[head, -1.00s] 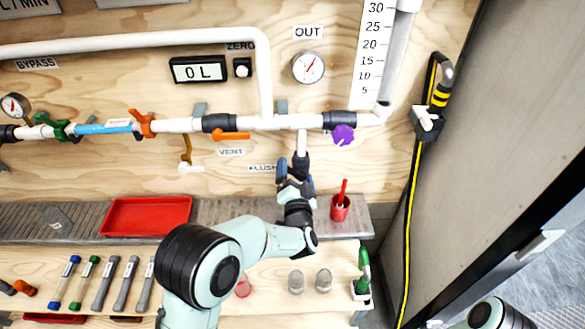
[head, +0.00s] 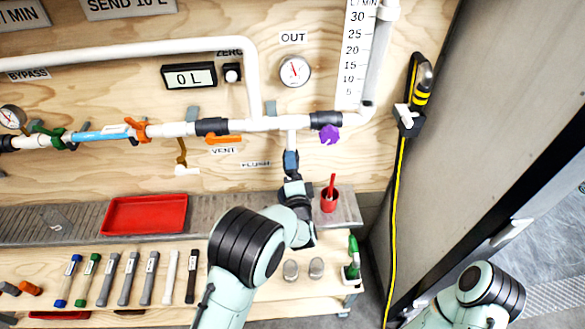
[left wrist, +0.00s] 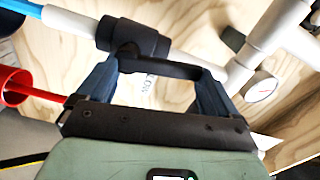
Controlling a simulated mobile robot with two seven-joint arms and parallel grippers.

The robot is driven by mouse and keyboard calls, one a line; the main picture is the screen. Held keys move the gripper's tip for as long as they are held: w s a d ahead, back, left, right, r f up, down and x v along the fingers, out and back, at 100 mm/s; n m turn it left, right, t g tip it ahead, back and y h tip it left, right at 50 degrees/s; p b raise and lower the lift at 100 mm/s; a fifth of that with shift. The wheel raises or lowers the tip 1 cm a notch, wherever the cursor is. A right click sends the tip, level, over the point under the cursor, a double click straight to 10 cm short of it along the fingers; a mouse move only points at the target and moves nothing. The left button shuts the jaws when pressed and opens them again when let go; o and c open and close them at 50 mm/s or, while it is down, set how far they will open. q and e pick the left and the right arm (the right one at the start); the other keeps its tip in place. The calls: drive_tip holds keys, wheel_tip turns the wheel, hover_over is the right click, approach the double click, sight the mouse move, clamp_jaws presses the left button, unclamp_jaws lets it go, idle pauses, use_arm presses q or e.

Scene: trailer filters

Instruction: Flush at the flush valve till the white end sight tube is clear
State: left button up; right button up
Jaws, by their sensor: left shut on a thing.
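My left gripper (head: 291,163) is at the vertical pipe stub just right of the FLUSH label (head: 256,164). Its blue fingers also show in the left wrist view (left wrist: 157,80), on either side of a dark bar (left wrist: 165,66), likely the flush valve's handle. The gripper is shut on this bar. The valve body is mostly hidden in the head view. An upright sight tube (head: 378,55) with a white fitting at its top stands beside the L/MIN scale; I cannot tell if it is the named one or how clear it is. The right gripper is out of view; only my right arm shows at lower right.
An OUT gauge (head: 295,71), a 0 L display (head: 189,76) and a purple knob (head: 329,134) are on the board. A red tray (head: 145,214) and a red cup (head: 329,200) stand on the metal shelf. Several tools lie on the bench below. A yellow-black cable (head: 397,220) hangs at right.

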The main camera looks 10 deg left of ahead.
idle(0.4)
use_arm(q)
drive_tip(key=o, duration=1.1)
drive_tip(key=shift+o, duration=0.2)
drive_tip(key=shift+s, duration=0.1)
drive_tip(key=b+v, duration=0.2)
drive_tip(key=v, duration=1.1)
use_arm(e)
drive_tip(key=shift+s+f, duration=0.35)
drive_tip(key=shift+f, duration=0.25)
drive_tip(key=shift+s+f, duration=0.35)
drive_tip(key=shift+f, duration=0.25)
